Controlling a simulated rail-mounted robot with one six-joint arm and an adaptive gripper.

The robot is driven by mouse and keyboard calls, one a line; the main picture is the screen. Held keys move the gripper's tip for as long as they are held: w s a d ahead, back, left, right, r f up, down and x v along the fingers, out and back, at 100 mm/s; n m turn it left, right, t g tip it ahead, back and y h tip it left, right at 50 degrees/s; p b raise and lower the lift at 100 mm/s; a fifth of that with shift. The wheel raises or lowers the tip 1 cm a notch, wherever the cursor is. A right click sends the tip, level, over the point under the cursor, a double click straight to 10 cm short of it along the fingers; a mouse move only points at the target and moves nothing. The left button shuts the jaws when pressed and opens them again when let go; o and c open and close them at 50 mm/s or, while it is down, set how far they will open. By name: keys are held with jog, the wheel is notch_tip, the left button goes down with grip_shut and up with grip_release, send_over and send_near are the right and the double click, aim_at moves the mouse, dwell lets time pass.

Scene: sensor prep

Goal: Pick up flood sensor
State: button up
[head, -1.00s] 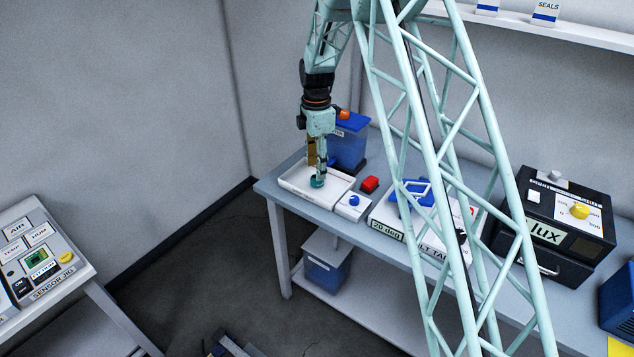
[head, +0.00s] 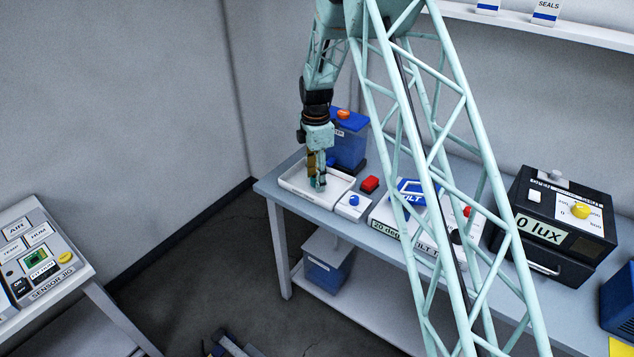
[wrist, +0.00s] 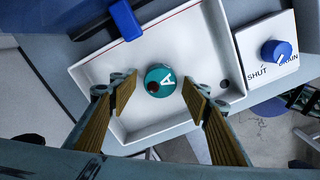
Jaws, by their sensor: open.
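The flood sensor, a teal round puck marked "A" with a dark spot (wrist: 160,81), lies in a shallow white tray (wrist: 185,28). In the head view the tray (head: 290,187) sits at the left end of the bench, and my gripper hides most or all of the puck. My gripper (head: 318,186) points down into the tray. In the wrist view my gripper (wrist: 160,92) is open, with its two ribbed tan fingers left and right of the puck. Gaps show between the fingers and the puck.
A white block with a blue SHUT/DRAIN knob (wrist: 275,52) adjoins the tray. A blue part (wrist: 125,20) crosses the tray rim. A blue tank (head: 347,145) stands behind. A red button (head: 370,184) and a tilt table (head: 392,222) are to the right.

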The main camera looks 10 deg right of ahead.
jog(key=shift+c, duration=0.7)
jog(key=c, duration=0.9)
jog(key=shift+r, duration=0.2)
jog(key=shift+r+p, duration=0.35)
jog(key=shift+r, duration=4.45)
